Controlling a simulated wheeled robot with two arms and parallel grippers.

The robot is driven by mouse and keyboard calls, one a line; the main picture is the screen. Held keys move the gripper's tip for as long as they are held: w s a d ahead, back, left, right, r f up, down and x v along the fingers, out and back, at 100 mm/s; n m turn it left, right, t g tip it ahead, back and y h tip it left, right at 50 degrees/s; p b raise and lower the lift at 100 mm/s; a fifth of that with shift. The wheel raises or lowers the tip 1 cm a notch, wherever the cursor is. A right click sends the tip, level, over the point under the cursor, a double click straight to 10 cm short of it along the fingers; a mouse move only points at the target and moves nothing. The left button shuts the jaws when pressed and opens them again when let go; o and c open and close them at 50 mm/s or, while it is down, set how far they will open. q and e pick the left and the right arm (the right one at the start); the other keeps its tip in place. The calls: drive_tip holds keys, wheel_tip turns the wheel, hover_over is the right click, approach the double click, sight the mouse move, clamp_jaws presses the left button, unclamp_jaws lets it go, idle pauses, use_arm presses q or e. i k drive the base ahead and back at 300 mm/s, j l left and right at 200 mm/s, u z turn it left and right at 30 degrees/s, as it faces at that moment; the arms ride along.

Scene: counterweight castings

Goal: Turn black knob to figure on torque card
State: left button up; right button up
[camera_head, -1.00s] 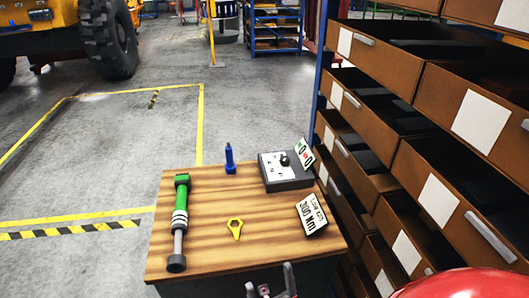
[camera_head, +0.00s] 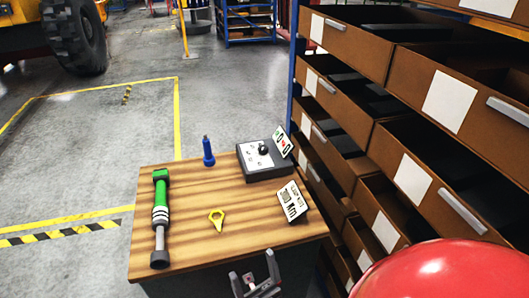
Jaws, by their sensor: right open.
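A grey control box (camera_head: 264,172) with a light top plate stands at the back right of the wooden table. Its black knob (camera_head: 263,148) is on the top plate; the knob's pointer setting is too small to read. The torque card (camera_head: 293,204) is a white tilted card on the table's right side, and its large figure appears to read 300 Nm. My right gripper (camera_head: 254,273) is open and empty at the table's front edge, apart from the card and well short of the knob. My left gripper is not in view.
On the wooden table (camera_head: 190,185) are a green-handled tool (camera_head: 161,215), a yellow ring-shaped piece (camera_head: 216,219) and a blue upright tool (camera_head: 208,151). A small sign (camera_head: 282,142) with green and red marks stands by the box. Open brown drawers (camera_head: 340,100) rise close on the right.

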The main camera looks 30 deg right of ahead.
sight(263, 150)
drive_tip(key=i+j+z, duration=0.15)
drive_tip(key=j, duration=0.15)
drive_tip(key=i+j+z, duration=0.25)
drive_tip(key=j, duration=0.4)
drive_tip(key=i+j+z, duration=0.15)
drive_tip(key=j, duration=0.2)
drive_tip(key=i+j+z, duration=0.15)
drive_tip(key=j, duration=0.2)
drive_tip(key=i+j, duration=0.35)
drive_tip(key=i, duration=0.1)
